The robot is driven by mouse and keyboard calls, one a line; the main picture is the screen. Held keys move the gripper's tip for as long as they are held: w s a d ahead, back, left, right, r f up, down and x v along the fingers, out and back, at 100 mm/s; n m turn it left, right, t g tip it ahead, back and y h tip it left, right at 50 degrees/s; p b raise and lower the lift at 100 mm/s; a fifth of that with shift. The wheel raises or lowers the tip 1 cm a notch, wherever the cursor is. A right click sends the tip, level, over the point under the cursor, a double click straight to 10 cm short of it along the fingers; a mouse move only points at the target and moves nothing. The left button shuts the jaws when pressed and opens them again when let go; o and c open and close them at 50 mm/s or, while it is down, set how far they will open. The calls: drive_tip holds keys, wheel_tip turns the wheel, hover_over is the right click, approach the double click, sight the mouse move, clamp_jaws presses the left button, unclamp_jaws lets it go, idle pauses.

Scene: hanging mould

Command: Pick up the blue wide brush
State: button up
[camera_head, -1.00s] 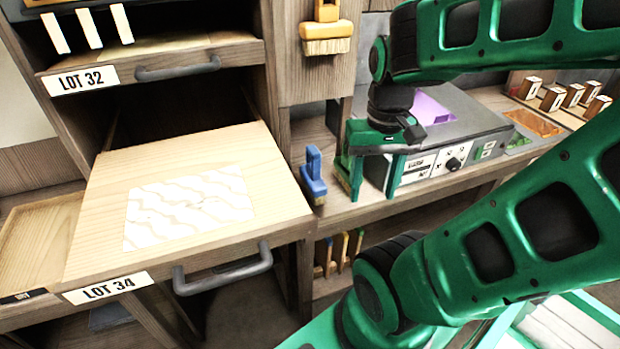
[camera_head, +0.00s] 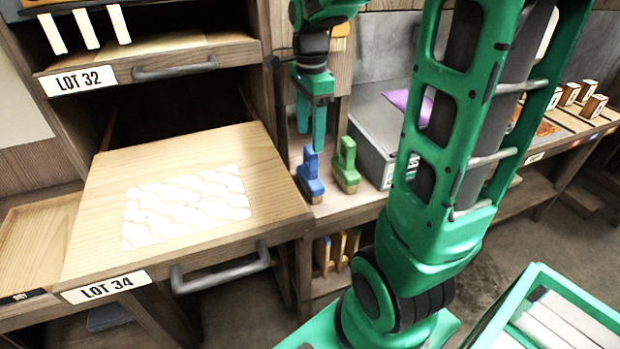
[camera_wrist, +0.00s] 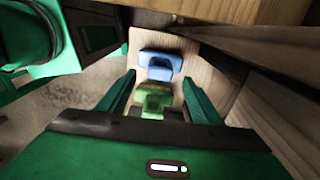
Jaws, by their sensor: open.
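The blue wide brush (camera_head: 310,178) stands upright on the wooden bench, handle up, just right of the pulled-out LOT 34 drawer. A green brush (camera_head: 346,168) stands close to its right. My gripper (camera_head: 312,138) is open and empty, pointing down, its fingertips just above and behind the blue brush in the head view. I see no contact with either brush.
The LOT 34 drawer (camera_head: 90,235) stands open, with a pale wavy panel (camera_head: 187,205) on it. A grey box (camera_head: 378,115) sits right of the brushes. More brushes (camera_head: 338,250) hang below the bench. A green-framed crate (camera_head: 545,275) is at lower right.

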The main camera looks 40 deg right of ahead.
sight(311, 154)
drive_tip(key=shift+w+f, duration=0.15)
drive_tip(key=shift+f, duration=0.35)
drive_tip(key=shift+s+d+f, duration=0.1)
drive_tip(key=shift+f, duration=1.55)
drive_tip(key=shift+s+d+f, duration=0.1)
drive_tip(key=shift+f, duration=1.55)
clamp_jaws()
drive_tip(key=shift+r, duration=0.15)
